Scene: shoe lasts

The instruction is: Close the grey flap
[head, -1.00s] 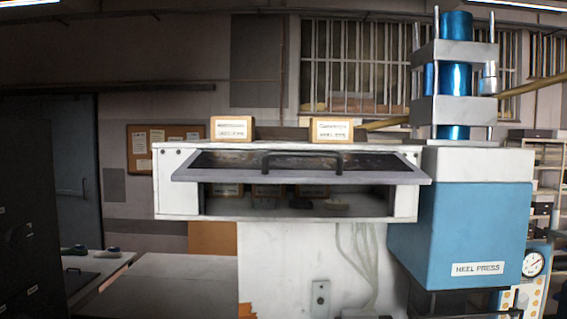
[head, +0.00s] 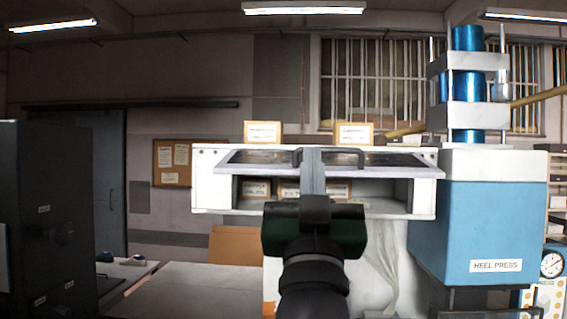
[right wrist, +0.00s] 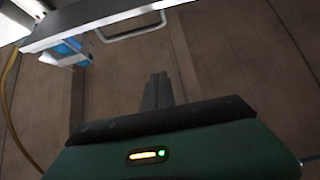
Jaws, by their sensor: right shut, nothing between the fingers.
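The grey flap (head: 395,170) hangs partly open on the front of a white cabinet (head: 208,190). It is tilted outward, with a dark panel and a dark bar handle (head: 345,151). The gap below it shows the cabinet's inside. My right gripper (head: 312,152) is shut and empty, pointing up in front of the flap near its handle. It hides part of the flap and opening; I cannot tell whether it touches. In the right wrist view the shut fingers (right wrist: 158,80) stand below the flap's edge (right wrist: 95,20) and looped handle (right wrist: 135,33), apart in the picture. My left gripper is not in view.
Labelled boxes (head: 256,187) lie inside the cabinet. Two more boxes (head: 262,132) stand on top. A blue heel press (head: 480,225) stands close on the right. A dark cabinet (head: 50,220) is at the left, and a low table (head: 185,285) is between.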

